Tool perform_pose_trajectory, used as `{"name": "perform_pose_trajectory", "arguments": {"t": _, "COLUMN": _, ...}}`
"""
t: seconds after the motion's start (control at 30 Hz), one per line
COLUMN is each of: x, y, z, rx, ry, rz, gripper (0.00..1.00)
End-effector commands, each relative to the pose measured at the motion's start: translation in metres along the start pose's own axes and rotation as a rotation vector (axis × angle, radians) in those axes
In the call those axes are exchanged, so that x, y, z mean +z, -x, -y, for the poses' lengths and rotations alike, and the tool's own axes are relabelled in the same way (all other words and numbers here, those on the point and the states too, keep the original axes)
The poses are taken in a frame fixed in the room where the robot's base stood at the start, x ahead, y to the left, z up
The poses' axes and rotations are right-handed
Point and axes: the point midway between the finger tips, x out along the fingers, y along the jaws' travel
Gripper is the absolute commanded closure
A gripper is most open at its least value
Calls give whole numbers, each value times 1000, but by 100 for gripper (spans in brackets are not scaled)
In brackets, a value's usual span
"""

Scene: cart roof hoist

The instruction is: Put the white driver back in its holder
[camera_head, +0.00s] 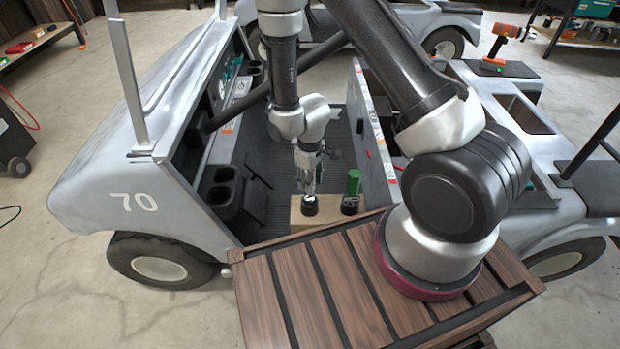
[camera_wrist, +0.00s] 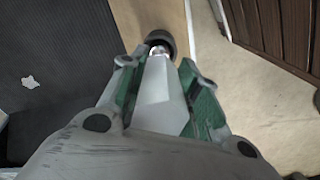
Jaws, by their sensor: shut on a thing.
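The white driver (camera_wrist: 160,95) is between the fingers of my gripper (camera_wrist: 160,88) in the wrist view, which are shut on it. Its metal tip end meets a black round holder (camera_wrist: 160,42) on a light wooden block. In the head view my gripper (camera_head: 310,178) points down over the left black holder (camera_head: 309,205) on the wooden block (camera_head: 325,221). The driver is mostly hidden by the fingers there. I cannot tell how deep the tip sits in the holder. A green driver (camera_head: 352,183) stands upright in the right black holder (camera_head: 349,204).
The block sits by the cart's floor, behind a slatted wooden crate top (camera_head: 310,290). The cart's dash with cup holders (camera_head: 222,188) is to the left and a grey panel (camera_head: 372,140) to the right. An orange drill (camera_head: 503,40) stands at the back right.

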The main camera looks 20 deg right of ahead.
Motion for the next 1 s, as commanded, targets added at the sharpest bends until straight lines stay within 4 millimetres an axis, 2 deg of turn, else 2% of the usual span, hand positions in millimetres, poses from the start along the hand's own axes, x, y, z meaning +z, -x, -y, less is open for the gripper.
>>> {"name": "perform_pose_trajectory", "arguments": {"t": 0.87, "x": 0, "y": -22, "z": 0, "rx": 1, "ry": 1, "rz": 0, "gripper": 100}}
{"name": "perform_pose_trajectory", "arguments": {"t": 0.9, "x": 0, "y": -22, "z": 0, "rx": 1, "ry": 1, "rz": 0, "gripper": 66}}
{"name": "perform_pose_trajectory", "arguments": {"t": 1.0, "x": 0, "y": -22, "z": 0, "rx": 1, "ry": 1, "rz": 0, "gripper": 48}}
